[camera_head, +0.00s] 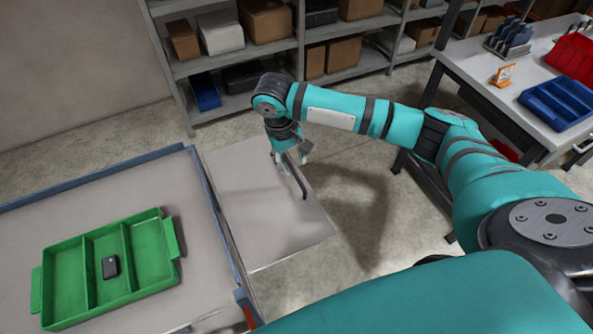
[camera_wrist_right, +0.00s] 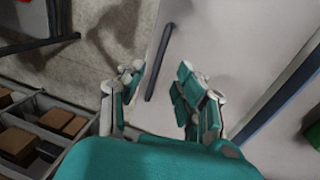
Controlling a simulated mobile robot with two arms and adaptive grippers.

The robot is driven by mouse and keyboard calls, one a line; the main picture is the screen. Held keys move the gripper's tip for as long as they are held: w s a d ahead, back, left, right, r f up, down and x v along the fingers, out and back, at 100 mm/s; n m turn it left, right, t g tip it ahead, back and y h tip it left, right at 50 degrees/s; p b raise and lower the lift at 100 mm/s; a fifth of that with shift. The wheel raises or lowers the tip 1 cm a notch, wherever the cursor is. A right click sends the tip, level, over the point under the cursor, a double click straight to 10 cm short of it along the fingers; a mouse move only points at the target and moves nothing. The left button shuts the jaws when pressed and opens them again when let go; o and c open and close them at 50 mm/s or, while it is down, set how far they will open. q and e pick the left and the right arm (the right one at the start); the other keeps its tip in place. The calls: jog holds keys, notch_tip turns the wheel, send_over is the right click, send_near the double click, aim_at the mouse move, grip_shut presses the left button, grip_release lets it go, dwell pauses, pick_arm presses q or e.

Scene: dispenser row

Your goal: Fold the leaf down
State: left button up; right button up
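The leaf (camera_head: 268,222) is a pale grey panel on the right side of the table in the head view, and it looks about level with the tabletop. It also shows in the wrist view (camera_wrist_right: 205,35). A dark bar handle (camera_head: 298,181) runs along the leaf's outer edge and shows in the wrist view (camera_wrist_right: 158,62). My right gripper (camera_head: 290,158) is over the far end of the handle. In the wrist view its fingers (camera_wrist_right: 157,88) are spread, with the handle's end in line with the gap. I cannot tell if they touch it. My left gripper is not in view.
A green tray (camera_head: 85,265) with a small dark device (camera_head: 110,267) lies on the table (camera_head: 40,220). Shelves with boxes (camera_head: 265,20) stand behind. A workbench (camera_head: 500,85) with blue and red bins is at the right. Bare floor surrounds the leaf's outer side.

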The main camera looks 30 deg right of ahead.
aim_at(298, 177)
jog(key=f, duration=0.4)
jog(key=d+f+p, duration=0.1)
jog(key=f, duration=0.1)
jog(key=shift+f, duration=0.4)
grip_shut()
